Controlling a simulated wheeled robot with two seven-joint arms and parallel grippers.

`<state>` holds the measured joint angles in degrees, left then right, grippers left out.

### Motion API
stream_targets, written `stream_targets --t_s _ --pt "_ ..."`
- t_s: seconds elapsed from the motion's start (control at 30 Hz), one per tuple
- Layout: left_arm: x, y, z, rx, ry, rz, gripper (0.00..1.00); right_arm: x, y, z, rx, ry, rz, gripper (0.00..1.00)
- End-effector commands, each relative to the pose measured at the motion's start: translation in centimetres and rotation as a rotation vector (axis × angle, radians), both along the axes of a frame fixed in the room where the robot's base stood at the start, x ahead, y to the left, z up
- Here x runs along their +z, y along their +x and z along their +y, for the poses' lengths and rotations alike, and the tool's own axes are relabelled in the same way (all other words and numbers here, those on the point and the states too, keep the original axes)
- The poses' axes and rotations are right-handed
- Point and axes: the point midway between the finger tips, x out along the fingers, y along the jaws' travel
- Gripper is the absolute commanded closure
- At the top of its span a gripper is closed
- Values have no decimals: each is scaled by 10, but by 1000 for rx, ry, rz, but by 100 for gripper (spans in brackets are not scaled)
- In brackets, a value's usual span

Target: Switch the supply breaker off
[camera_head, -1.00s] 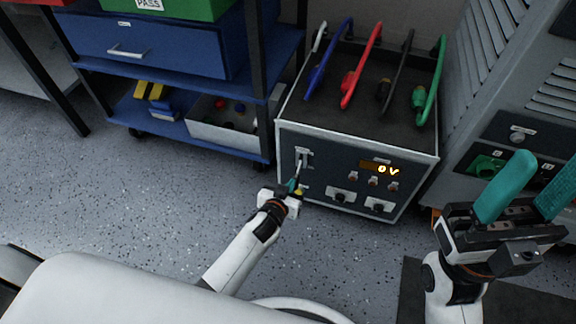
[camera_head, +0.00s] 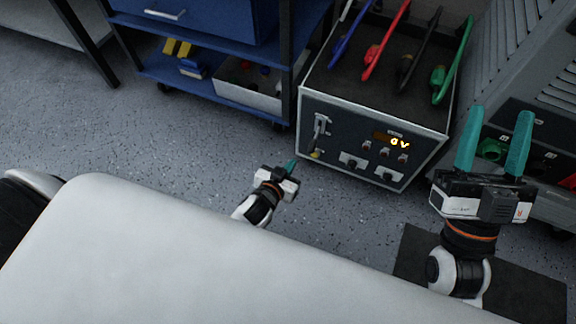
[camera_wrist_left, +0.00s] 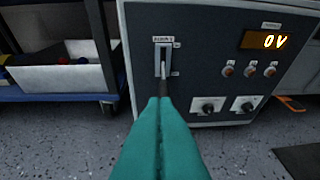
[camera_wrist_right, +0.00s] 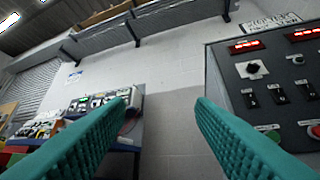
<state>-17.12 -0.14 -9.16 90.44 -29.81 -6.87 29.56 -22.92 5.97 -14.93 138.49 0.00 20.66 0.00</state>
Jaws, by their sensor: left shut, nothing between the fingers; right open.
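The supply breaker (camera_head: 320,125) is a pale switch plate with a lever on the left of the front panel of the grey supply unit (camera_head: 375,90). It also shows in the left wrist view (camera_wrist_left: 163,58), where the lever appears to point down; its lower end is near the fingertips in that picture. The unit's display (camera_head: 395,141) reads 0 V. My left gripper (camera_head: 291,166) is shut and empty, in front of and below the breaker, apart from the panel in the head view. My right gripper (camera_head: 493,142) is open and empty, pointing up at the right.
Blue, red, black and green leads (camera_head: 405,65) lie on top of the unit. A blue shelf cart (camera_head: 225,55) with a bin stands at the left. A grey cabinet (camera_head: 530,60) stands at the right.

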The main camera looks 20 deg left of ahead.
Motion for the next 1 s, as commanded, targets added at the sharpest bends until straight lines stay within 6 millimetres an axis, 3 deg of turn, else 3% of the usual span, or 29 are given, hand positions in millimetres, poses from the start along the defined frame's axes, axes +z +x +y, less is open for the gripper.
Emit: stream_targets --t_s 0.23,0.87,0.93,1.0 --pt "5 -11 1 0 0 -1 100 -11 12 1 -6 -30 104 50" --pt "6 -11 1 -1 0 -4 100 -12 12 1 -5 -32 109 50" --pt "14 -9 0 -7 -3 -25 100 -12 12 1 -5 -32 109 50" --pt "35 -3 -2 -20 -12 -79 100 -12 12 1 -5 -32 109 50"
